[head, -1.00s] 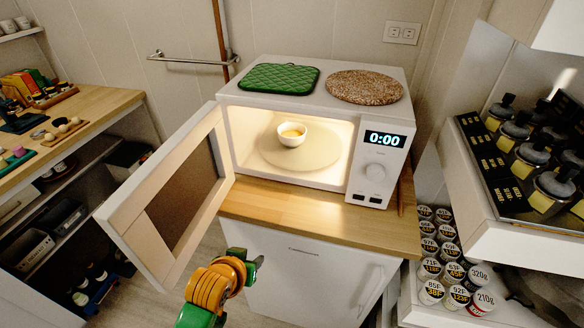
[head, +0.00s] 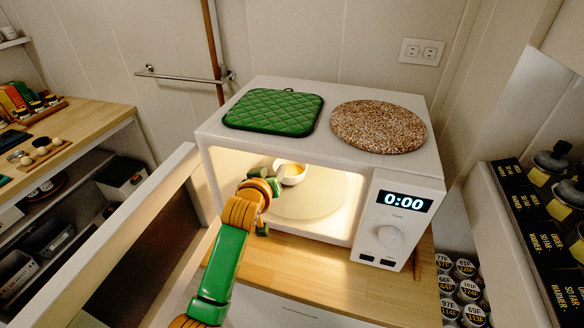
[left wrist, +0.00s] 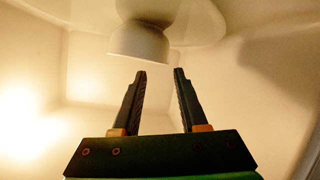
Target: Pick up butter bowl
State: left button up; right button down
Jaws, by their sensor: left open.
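The butter bowl (head: 293,175) is small and white with yellow butter inside. It sits on the round turntable (head: 318,205) in the lit, open microwave (head: 400,196). My left gripper (head: 271,184) reaches into the microwave opening at the bowl's left front and hides part of its left side. In the left wrist view the bowl (left wrist: 138,43) shows inverted, just beyond the fingertips. My left gripper (left wrist: 160,74) has its two fingers apart with nothing between them. My right gripper is not in view.
The microwave door (head: 135,240) stands open on the left, beside my left arm. A green quilted mat (head: 274,112) and a round speckled mat (head: 378,126) lie on top of the microwave. A shelf with jars (head: 560,190) stands at the right.

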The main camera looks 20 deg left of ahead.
aim_at(274, 169)
pick_arm(q)
jog(key=x, duration=0.5)
jog(key=shift+s+a+f, duration=0.15)
jog(key=shift+a+f, duration=0.15)
jog(key=shift+a, duration=0.05)
jog(key=shift+s+r, duration=0.1)
jog(key=shift+s, duration=0.05)
jog(key=shift+c, duration=0.4)
jog(key=shift+s+r, duration=0.15)
jog(key=shift+s, duration=0.05)
grip_shut()
